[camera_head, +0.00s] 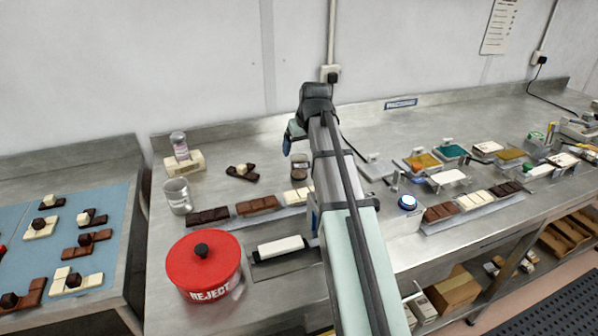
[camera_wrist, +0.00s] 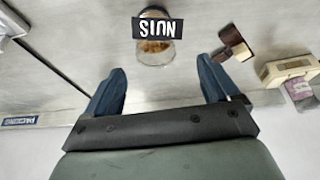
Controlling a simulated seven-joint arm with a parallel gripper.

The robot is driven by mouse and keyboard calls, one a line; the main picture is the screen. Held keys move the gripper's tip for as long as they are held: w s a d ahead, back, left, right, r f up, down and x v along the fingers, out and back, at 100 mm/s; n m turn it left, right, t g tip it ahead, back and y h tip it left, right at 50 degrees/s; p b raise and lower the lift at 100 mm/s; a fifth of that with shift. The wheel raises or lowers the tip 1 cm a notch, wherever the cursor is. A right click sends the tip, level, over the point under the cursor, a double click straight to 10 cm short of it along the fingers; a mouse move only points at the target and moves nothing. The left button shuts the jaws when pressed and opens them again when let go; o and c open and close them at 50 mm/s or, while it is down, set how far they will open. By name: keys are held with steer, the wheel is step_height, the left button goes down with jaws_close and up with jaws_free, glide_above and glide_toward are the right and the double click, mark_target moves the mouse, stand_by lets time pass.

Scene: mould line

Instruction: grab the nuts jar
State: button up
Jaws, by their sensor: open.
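The nuts jar (camera_wrist: 155,51) is a small clear jar with brown contents and a black label reading NUTS, upside down in the wrist view. It stands on the steel bench ahead of my gripper (camera_wrist: 165,82), roughly in line with the gap between the fingers. The two blue fingers are apart and nothing is between them. In the head view the jar (camera_head: 299,167) stands just left of my arm, behind a white chocolate bar. My gripper (camera_head: 288,140) shows there at the arm's far end, partly hidden by the wrist.
A dark chocolate piece (camera_head: 242,172) lies left of the jar, near a cream block (camera_head: 184,162) with a shaker on it. A metal mug (camera_head: 178,196) and a red REJECT pot (camera_head: 204,262) stand further left. Several chocolate bars lie in front. The wall is behind.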

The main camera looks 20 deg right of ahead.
mark_target(298, 155)
steer(key=x, duration=0.5)
steer(key=shift+f, duration=0.15)
steer(key=shift+s+d+x, duration=0.1)
steer(key=shift+d+x, duration=0.05)
steer(key=shift+x, duration=1.15)
steer(key=shift+s+d+x, duration=0.1)
steer(key=shift+s+x, duration=0.05)
steer(key=shift+x, duration=1.15)
steer(key=shift+f, duration=0.1)
steer(key=c, duration=1.1)
